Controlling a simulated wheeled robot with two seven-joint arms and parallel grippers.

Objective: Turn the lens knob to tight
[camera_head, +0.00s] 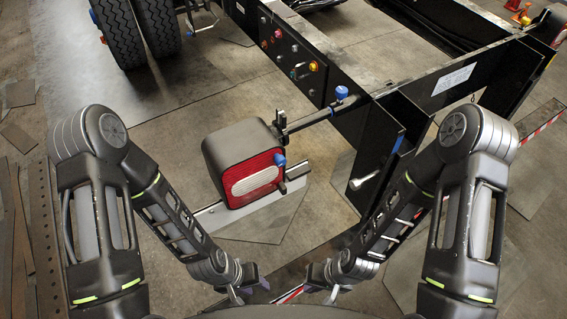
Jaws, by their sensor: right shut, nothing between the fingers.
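A dark box-shaped lamp (240,140) with a red and white lens (255,181) hangs from a bracket on the black chassis frame. A small blue knob (280,160) sits at the right edge of the lens; its turn position is too small to read. A second blue knob (341,93) is on top of the bracket arm. My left gripper (249,287) is below the lamp, apart from it; its finger gap is unclear. My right gripper (322,286) is low at centre, shut and empty, apart from both knobs.
The black chassis frame (352,120) runs behind and right of the lamp, with a metal lever (364,182) on its near end. Tyres (118,33) stand at the top left. Several coloured buttons (295,50) are on the frame panel.

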